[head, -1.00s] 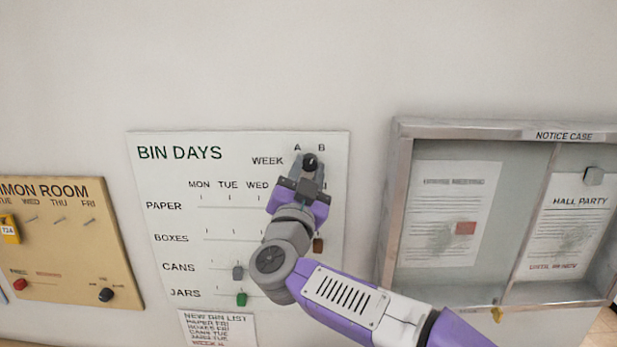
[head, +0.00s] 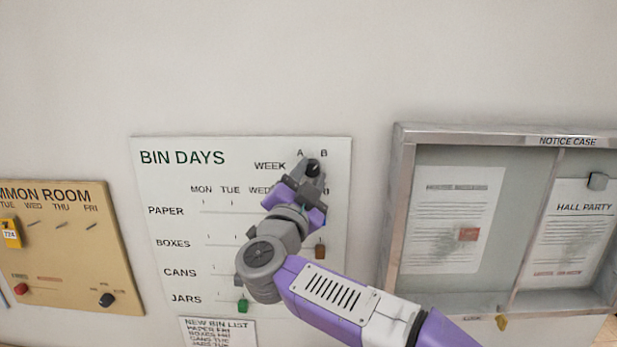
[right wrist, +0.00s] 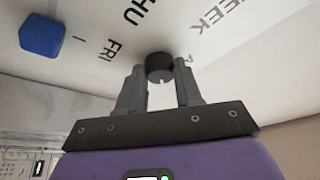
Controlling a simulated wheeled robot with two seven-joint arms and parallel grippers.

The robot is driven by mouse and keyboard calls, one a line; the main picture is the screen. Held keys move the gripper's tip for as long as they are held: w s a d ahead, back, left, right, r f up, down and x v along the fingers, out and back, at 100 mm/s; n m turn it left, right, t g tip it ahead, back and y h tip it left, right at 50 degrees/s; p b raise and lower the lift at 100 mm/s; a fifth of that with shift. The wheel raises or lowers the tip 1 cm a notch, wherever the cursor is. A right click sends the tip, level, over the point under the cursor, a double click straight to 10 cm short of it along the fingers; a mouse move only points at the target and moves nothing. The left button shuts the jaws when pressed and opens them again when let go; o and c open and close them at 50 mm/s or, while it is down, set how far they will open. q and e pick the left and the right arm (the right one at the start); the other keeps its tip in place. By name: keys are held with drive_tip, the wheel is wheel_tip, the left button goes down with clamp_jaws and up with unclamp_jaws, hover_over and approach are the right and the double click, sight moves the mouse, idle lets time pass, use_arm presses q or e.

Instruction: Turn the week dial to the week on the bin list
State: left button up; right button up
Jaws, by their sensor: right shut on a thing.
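The week dial (head: 313,167) is a small dark round knob beside the word WEEK, just under the letters A and B on the white BIN DAYS board (head: 170,180). My right gripper (head: 311,177) is shut on it from below right of the lettering, its forearm slanting to the lower right. In the right wrist view the dial (right wrist: 159,65) sits between the two fingertips; a small pale mark shows on its lower edge. I cannot tell which letter it points to. The NEW BIN LIST (head: 217,331) hangs under the board; its lowest lines are cut off. My left gripper is out of view.
A green slider (head: 243,306) and a brown slider (head: 320,252) sit on the board's rows; a blue slider (right wrist: 41,36) shows in the right wrist view. The glass notice case (head: 403,205) projects close right of my arm. The common room board (head: 75,245) is left. The wall above is clear.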

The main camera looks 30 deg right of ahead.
drive_tip(key=o, duration=1)
drive_tip(key=b+v, duration=0.1)
drive_tip(key=v, duration=0.6)
drive_tip(key=shift+s+a+f, duration=0.15)
drive_tip(key=shift+s+a, duration=0.05)
